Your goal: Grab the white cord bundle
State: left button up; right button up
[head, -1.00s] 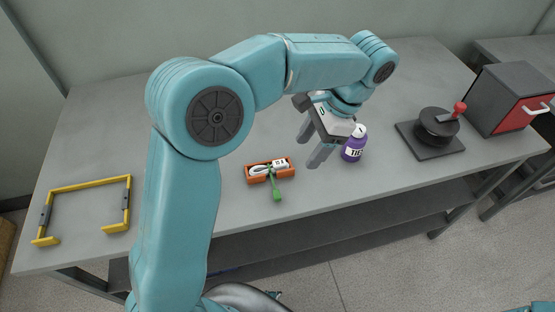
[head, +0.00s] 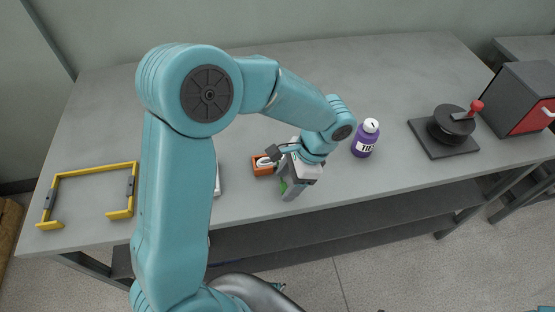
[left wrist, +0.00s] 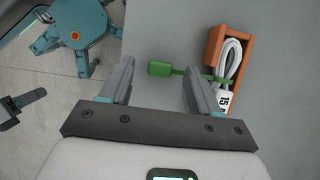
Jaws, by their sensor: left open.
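The white cord bundle (left wrist: 229,66) lies in a small orange-brown box (left wrist: 213,45), with a white tag reading 15 at its lower end in the left wrist view. In the head view the cord (head: 264,162) is partly hidden by my gripper. A green strip with a wider end (left wrist: 160,69) crosses the box's side and sticks out over the table. My left gripper (left wrist: 157,76) is open and empty, with the green end between its fingers in the wrist view. In the head view the left gripper (head: 287,190) hangs at the box's right front.
A purple bottle (head: 365,139) stands right of the gripper. A black press with a red knob (head: 451,130) and a dark box with a red front (head: 519,100) are farther right. A yellow frame (head: 90,173) lies at left. A white object (head: 217,180) shows beside my arm.

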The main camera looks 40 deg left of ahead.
pick_arm(q)
jog(key=shift+x, duration=0.75)
grip_shut()
